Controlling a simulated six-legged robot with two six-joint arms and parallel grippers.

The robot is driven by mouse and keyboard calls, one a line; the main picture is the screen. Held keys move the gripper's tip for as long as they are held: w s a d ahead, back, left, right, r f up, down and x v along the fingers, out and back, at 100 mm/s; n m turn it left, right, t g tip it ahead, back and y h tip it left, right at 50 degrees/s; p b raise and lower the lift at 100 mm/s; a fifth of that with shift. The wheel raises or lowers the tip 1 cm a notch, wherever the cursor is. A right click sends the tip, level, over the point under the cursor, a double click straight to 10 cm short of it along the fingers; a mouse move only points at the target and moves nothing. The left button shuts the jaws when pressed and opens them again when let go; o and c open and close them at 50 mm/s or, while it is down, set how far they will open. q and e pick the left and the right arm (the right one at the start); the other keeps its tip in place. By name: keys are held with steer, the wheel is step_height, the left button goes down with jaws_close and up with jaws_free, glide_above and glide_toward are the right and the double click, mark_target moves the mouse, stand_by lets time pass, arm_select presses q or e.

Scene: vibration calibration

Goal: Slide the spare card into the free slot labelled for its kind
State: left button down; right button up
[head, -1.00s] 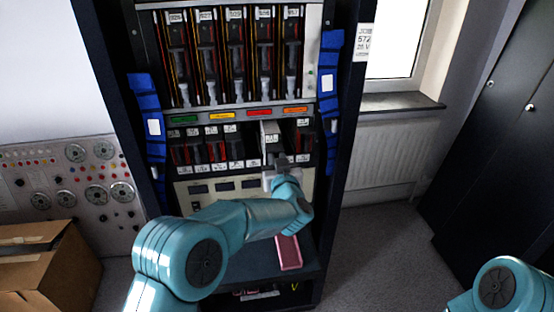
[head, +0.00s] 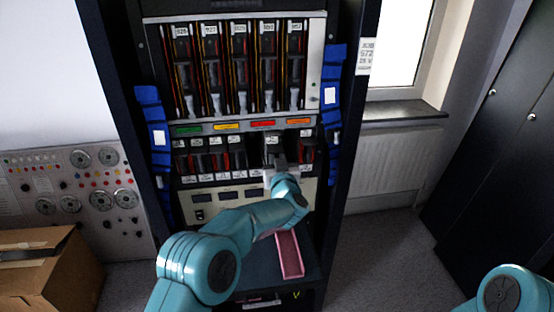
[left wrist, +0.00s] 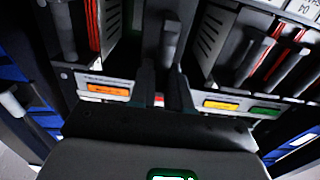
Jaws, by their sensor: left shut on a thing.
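My left gripper (head: 280,163) is shut on a card (head: 272,146) at the lower row of the rack (head: 336,170). The card stands upright, in line with the slots, between a group of cards on the left and a single card (head: 307,147) on the right. My gripper hides its lower front, and I cannot tell how deep it sits. In the left wrist view the gripper fingers (left wrist: 163,85) point at the rack, between orange and yellow labels. The slot labels are too small to read. My right gripper is not in view.
A pink tray (head: 290,256) lies empty on the shelf below my left arm. Taller cards fill the upper row, above green, yellow, red and orange labels (head: 299,121). Blue holders (head: 333,90) flank the rack. A cardboard box (head: 45,265) stands at left.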

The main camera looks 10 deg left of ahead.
arm_select(q)
steer(key=shift+w, duration=0.15)
steer(key=shift+p+x, duration=0.55)
steer(key=shift+x, duration=0.4)
steer(key=shift+w+a, duration=0.15)
steer(key=shift+w+a, duration=0.1)
steer(key=shift+w, duration=0.15)
stand_by(0.5)
steer(key=shift+r+p, duration=0.1)
steer(key=shift+p, duration=0.2)
steer(key=c, duration=1)
jaws_free()
steer(key=shift+w, duration=0.1)
steer(key=shift+f, duration=0.45)
